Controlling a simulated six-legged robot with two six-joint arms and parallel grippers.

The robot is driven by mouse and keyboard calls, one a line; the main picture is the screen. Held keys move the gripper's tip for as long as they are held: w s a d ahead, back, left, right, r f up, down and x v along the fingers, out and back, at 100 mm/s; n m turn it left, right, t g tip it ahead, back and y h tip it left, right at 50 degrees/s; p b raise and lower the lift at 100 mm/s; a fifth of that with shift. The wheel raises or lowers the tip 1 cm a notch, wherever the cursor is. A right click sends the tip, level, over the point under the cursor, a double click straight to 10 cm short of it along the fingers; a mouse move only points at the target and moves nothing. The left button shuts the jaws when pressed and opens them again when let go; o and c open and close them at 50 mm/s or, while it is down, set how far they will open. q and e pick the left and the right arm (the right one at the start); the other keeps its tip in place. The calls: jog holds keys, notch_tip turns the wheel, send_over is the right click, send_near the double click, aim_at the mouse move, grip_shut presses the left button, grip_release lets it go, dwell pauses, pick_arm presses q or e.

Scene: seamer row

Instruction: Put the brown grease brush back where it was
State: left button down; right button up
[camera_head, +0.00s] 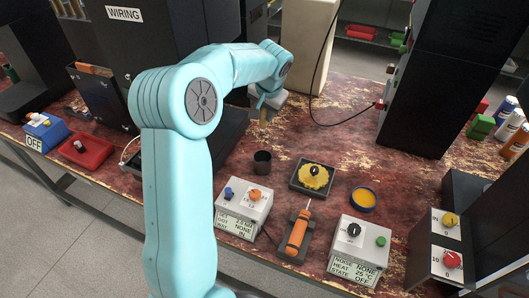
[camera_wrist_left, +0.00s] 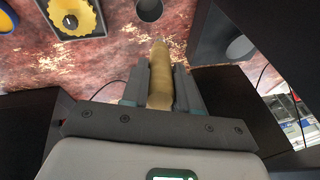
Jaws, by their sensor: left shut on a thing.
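My left gripper (camera_head: 266,100) hangs above the far middle of the worn red bench, below the end of my pale blue arm. It is shut on a tan-brown brush (camera_head: 264,115), which points down. In the left wrist view the brush (camera_wrist_left: 160,76) shows as a tan cylinder between the fingers, its far end blurred. A small dark cup (camera_head: 262,162) stands on the bench, nearer than the gripper and apart from the brush; it also shows at the top of the left wrist view (camera_wrist_left: 149,9). A blue tin with orange-yellow contents (camera_head: 363,198) stands farther right. My right gripper is out of view.
A yellow dial on a dark square base (camera_head: 312,176) sits right of the cup. Two grey control boxes (camera_head: 244,207) (camera_head: 358,248) flank an orange-handled tool (camera_head: 298,235) in a dark holder. A black machine column (camera_head: 430,90) stands right. Bare bench lies between the cup and this column.

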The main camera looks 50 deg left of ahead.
pick_arm(q)
notch_tip(320, 180, down, 15)
jog(key=b, duration=0.1)
jog(key=shift+f, duration=0.2)
jog(key=c, duration=0.9)
grip_release()
jog(key=shift+w, duration=0.1)
jog(key=shift+o, duration=0.2)
jog(key=shift+r, duration=0.15)
jog(key=v, duration=1.3)
